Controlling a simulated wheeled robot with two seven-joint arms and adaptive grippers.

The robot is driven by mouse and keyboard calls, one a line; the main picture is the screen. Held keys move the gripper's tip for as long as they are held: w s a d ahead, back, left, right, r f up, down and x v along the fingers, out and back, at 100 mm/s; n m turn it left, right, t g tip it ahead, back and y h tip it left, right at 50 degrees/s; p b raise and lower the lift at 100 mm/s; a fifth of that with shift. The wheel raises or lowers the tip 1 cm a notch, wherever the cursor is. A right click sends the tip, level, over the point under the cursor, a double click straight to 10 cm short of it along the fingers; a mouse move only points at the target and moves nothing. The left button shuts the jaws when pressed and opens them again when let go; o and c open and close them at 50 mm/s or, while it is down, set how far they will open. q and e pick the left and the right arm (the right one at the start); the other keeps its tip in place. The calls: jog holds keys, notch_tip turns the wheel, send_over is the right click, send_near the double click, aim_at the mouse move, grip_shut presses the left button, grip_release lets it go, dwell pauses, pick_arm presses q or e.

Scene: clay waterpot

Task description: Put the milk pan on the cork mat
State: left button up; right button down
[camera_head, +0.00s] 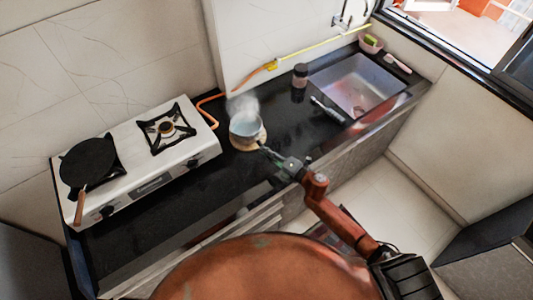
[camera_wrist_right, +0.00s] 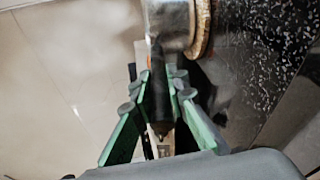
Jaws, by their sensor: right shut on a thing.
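The milk pan (camera_head: 245,124) is a small metal pan with steam rising from it. It is upright over the round cork mat (camera_head: 249,145) on the black counter. The wrist view shows the pan's side (camera_wrist_right: 167,20) right against the mat's edge (camera_wrist_right: 201,28), touching or nearly so; I cannot tell if a thin gap is left. My right gripper (camera_head: 272,154) is shut on the pan's dark handle, which shows between the green fingers in the wrist view (camera_wrist_right: 160,92). The pan hides most of the mat. My left gripper is not in view.
A white gas stove (camera_head: 137,158) stands to the left, with a black frying pan (camera_head: 88,162) on its left burner and its right burner (camera_head: 167,129) empty. A dark jar (camera_head: 300,75) stands near the sink (camera_head: 357,86). The counter in front of the mat is clear.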

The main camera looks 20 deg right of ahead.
jog(key=shift+f, duration=0.1)
jog(key=c, duration=1.9)
grip_release()
jog(key=v, duration=1.2)
